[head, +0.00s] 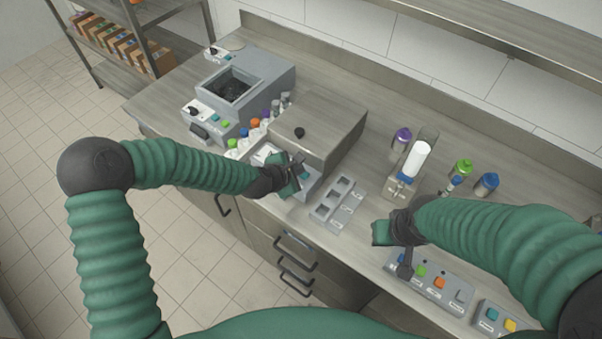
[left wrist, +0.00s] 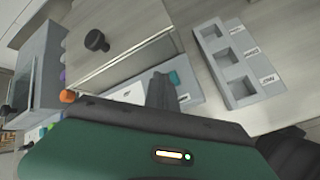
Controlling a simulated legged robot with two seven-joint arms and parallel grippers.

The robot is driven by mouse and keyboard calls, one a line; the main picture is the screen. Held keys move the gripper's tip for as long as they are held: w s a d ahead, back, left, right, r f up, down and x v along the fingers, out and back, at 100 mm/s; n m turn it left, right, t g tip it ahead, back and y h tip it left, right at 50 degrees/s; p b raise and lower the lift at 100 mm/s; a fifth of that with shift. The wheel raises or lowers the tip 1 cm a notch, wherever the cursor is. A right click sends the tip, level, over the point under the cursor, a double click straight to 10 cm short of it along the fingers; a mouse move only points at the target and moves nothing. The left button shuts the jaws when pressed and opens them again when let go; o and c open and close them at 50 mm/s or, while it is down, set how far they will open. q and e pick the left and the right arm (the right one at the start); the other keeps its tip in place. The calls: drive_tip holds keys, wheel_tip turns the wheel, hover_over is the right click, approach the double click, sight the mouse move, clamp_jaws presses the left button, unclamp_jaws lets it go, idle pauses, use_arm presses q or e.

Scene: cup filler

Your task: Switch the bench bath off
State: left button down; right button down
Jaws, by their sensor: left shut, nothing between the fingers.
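A lidded metal box (head: 318,125) with a black knob on top stands mid-bench. A pale panel (head: 268,153) with a teal button (left wrist: 175,77) lies along its front. A grey unit (head: 240,85) with an open dark well, a dial and coloured buttons stands further left. I cannot tell from labels which of the two is the bench bath. My left gripper (head: 297,163) is shut and empty, over the front panel of the lidded box; in the left wrist view its dark finger is close to the teal button, contact unclear. My right gripper (head: 404,258) hangs at the right, fingers unclear.
A grey rack with square wells (head: 338,204) lies right of the lidded box. Several coloured-cap bottles (head: 254,124) stand between the two units. A dispenser with a white cylinder (head: 416,160) and more bottles stand at the right. Button panels (head: 438,283) lie under my right arm.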

use_arm(q)
drive_tip(key=shift+d, duration=0.35)
drive_tip(key=shift+d+f, duration=0.1)
drive_tip(key=shift+d, duration=0.35)
drive_tip(key=shift+a+f, duration=0.15)
drive_tip(key=shift+a, duration=0.4)
drive_tip(key=shift+d+r+p, duration=0.4)
drive_tip(key=shift+r+p, duration=0.1)
drive_tip(key=shift+r, duration=0.15)
drive_tip(key=shift+d, duration=0.25)
use_arm(e)
drive_tip(key=shift+d+r, duration=0.25)
drive_tip(key=shift+d, duration=0.4)
use_arm(q)
drive_tip(key=shift+r, duration=0.1)
